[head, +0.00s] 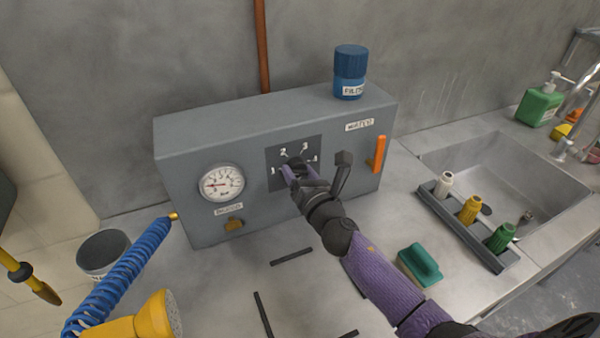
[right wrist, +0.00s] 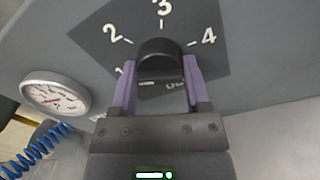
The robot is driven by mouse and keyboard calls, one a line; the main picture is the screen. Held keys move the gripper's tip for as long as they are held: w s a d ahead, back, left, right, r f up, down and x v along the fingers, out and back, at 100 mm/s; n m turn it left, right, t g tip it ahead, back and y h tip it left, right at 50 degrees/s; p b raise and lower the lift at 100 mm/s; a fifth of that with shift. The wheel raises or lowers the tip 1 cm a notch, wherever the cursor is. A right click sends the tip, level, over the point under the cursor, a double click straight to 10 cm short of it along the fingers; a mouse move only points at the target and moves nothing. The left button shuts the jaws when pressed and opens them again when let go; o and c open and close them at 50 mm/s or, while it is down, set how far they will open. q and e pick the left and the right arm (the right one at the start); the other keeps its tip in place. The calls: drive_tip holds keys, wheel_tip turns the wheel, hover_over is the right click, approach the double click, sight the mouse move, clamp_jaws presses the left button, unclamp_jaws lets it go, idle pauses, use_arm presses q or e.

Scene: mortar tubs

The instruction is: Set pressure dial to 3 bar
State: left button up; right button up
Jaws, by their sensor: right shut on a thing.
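The pressure dial is a dark rounded knob (right wrist: 160,58) on a dark square plate (right wrist: 90,40) marked 1 to 4. In the right wrist view the 3 stands straight above the knob, with 2 at its upper left and 4 at its upper right. I cannot make out a pointer mark on the knob. My right gripper (right wrist: 160,85) has its purple fingers shut on the knob's two sides. In the head view my right gripper (head: 290,172) covers most of the dial. A round white gauge (head: 221,184) with a red needle sits left of the plate. My left gripper is not in view.
The grey box (head: 200,140) carries an orange lever (head: 379,153), a brass fitting (head: 233,225) and a blue filter (head: 349,75) on top. A blue hose (head: 120,275) and yellow spray head (head: 150,318) are front left. A bottle rack (head: 450,215) and green-topped sponge (head: 420,265) lie right.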

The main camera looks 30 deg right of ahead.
drive_tip(key=m, duration=0.5)
drive_tip(key=shift+m, duration=0.4)
drive_tip(key=m, duration=0.4)
drive_tip(key=shift+a+r+p, duration=0.1)
drive_tip(key=shift+p, duration=0.3)
drive_tip(key=m+p, duration=0.1)
drive_tip(key=m, duration=0.3)
drive_tip(key=shift+m, duration=0.4)
drive_tip(key=m+p, duration=0.1)
drive_tip(key=m, duration=0.4)
drive_tip(key=o, duration=1.3)
drive_tip(key=shift+s, duration=0.1)
